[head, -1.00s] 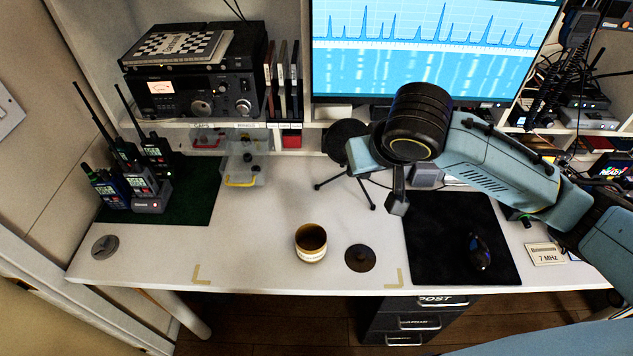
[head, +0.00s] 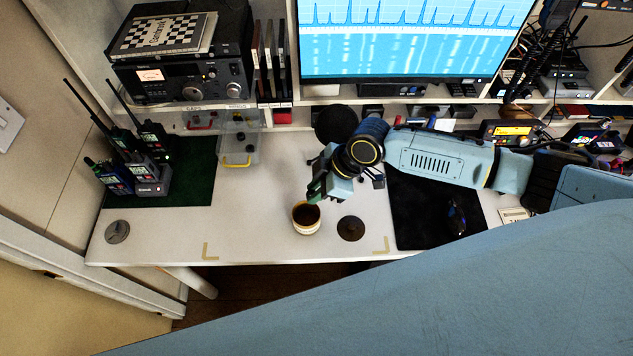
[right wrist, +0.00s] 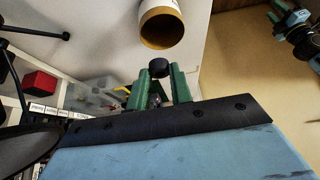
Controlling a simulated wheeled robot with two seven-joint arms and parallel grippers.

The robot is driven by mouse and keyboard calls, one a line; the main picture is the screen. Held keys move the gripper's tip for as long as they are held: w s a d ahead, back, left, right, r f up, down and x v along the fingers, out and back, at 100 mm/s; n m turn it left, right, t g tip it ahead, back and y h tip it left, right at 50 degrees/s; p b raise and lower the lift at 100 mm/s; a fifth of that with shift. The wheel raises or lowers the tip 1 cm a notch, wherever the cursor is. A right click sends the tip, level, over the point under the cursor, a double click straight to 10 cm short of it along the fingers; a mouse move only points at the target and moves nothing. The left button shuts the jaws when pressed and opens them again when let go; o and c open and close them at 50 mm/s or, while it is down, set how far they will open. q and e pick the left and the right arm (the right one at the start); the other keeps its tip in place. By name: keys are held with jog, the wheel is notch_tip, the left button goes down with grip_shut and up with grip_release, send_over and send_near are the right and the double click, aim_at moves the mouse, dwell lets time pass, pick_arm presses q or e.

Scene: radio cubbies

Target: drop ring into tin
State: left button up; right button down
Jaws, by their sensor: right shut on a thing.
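The tin (head: 306,230) is an open round container with a pale outside and dark inside, standing upright on the white desk. In the right wrist view the tin (right wrist: 160,12) shows its open mouth towards me. My right gripper (head: 316,194) has green fingers and hangs over the back edge of the tin. In the right wrist view my right gripper (right wrist: 159,74) is shut on a small black round thing, the ring (right wrist: 159,66), held at its fingertips just beside the mouth in the picture. I cannot make out the ring in the head view.
A dark round lid (head: 351,228) lies right of the tin. A clear box with a yellow handle (head: 240,143) stands behind left. Handheld radios (head: 140,165) stand on a green mat. A black mat (head: 420,215) lies to the right.

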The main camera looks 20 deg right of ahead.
jog(key=shift+f, duration=0.25)
notch_tip(320, 180, down, 6)
jog(key=b, duration=0.6)
jog(key=shift+r, duration=0.1)
jog(key=c, duration=1.2)
grip_release()
jog(key=shift+o, duration=0.2)
jog(key=shift+r, duration=0.1)
jog(key=p+v, duration=0.1)
jog(key=v, duration=1.2)
jog(key=shift+r, duration=0.2)
